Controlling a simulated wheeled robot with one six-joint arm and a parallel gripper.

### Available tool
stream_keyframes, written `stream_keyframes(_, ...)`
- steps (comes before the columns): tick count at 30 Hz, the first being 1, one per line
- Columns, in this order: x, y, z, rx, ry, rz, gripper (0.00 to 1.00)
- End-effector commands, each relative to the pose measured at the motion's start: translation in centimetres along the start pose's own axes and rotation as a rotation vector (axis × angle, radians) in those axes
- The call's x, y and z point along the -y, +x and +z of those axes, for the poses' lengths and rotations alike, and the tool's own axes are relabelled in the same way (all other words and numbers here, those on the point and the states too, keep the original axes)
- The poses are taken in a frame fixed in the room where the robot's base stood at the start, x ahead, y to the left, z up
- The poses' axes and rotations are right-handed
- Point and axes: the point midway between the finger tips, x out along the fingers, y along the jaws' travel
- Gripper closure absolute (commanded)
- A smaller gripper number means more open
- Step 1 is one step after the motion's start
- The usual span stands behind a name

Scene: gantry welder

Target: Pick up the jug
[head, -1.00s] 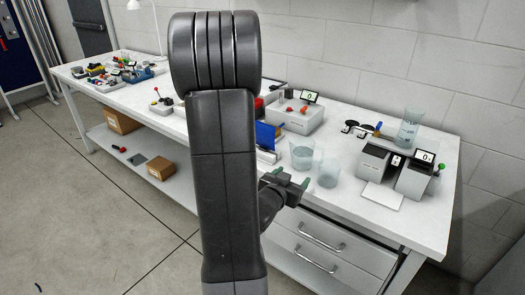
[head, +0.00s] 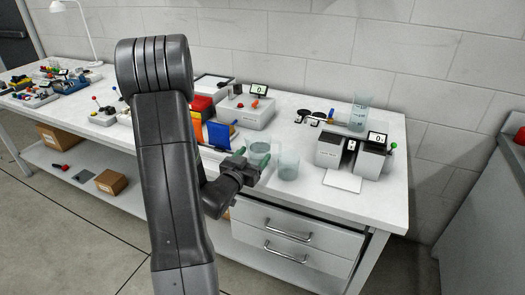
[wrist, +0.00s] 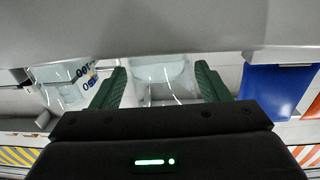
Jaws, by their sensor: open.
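A clear, wide-mouthed vessel (head: 260,149), which looks like the jug, stands on the white bench. It is partly hidden behind my gripper (head: 252,165). In the wrist view, the clear vessel (wrist: 160,72) shows between the green fingertips of my gripper (wrist: 160,88), with a finger on each side. My gripper is open; I cannot tell whether either finger touches the vessel. A second clear vessel (head: 288,168) stands just right of it. In the wrist view, a clear vessel with blue markings (wrist: 62,85) is at the left, outside the fingers.
A blue panel (head: 219,135) stands close left of my gripper and shows right in the wrist view (wrist: 272,88). Grey devices (head: 350,153) and a taller beaker (head: 360,113) stand to the right. Drawers (head: 285,232) are under the bench front.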

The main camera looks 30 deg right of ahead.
Motion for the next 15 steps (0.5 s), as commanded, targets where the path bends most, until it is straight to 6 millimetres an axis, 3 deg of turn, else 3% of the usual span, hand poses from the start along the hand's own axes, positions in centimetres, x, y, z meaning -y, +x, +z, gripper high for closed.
stream_keyframes(9,-0.4,4.1,0.7,0.000,0.000,0.002,0.31)
stream_keyframes(15,-0.4,5.2,0.8,0.000,-0.001,0.001,0.31)
